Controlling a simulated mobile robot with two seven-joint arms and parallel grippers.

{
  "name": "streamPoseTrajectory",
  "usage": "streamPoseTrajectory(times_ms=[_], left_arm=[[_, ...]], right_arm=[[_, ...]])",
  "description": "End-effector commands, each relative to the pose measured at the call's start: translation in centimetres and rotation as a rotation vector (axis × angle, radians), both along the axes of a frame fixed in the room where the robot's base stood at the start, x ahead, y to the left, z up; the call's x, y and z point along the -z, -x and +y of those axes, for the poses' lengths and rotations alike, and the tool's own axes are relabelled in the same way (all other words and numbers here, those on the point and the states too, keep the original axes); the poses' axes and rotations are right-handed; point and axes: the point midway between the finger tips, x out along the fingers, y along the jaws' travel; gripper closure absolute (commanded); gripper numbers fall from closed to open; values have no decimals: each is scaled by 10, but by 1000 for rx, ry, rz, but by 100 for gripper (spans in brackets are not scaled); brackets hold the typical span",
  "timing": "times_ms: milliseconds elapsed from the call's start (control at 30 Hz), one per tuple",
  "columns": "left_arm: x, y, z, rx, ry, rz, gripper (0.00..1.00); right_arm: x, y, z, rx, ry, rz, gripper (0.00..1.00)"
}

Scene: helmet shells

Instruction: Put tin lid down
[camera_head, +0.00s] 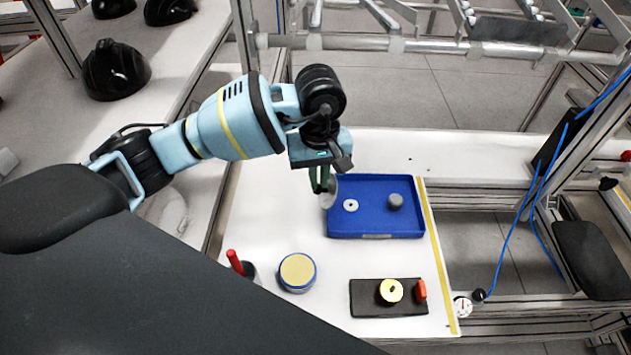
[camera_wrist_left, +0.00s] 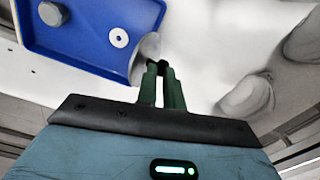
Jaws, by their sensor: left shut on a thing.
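My left gripper (camera_head: 322,185) is shut on the tin lid (camera_head: 329,194), a thin grey disc held on edge at the left end of the blue tray. In the left wrist view the green fingers (camera_wrist_left: 158,68) pinch the lid (camera_wrist_left: 146,52), which overlaps the tray's edge; I cannot tell whether it touches the tray. A round blue tin (camera_head: 297,272) with a tan top face stands on the white table, nearer than the tray. My right gripper is not in view.
The blue tray (camera_head: 376,226) holds a white washer (camera_head: 350,205) and a grey cylinder (camera_head: 395,201). A black block (camera_head: 365,308) bears a yellow ring (camera_head: 391,291) and a red piece (camera_head: 420,290). A red-handled item (camera_head: 235,262) stands left of the tin. White table is clear between tin and tray.

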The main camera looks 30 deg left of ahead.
Motion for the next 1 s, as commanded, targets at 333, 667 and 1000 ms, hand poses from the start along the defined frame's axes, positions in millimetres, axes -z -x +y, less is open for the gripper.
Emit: streamPoseTrajectory(times_ms=[333,667,1000], left_arm=[[1,-9,10,-4,0,0,100],[36,-10,11,0,0,-3,100],[36,-10,12,0,-1,-1,68]], right_arm=[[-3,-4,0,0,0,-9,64],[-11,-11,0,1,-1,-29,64],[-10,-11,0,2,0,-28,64]])
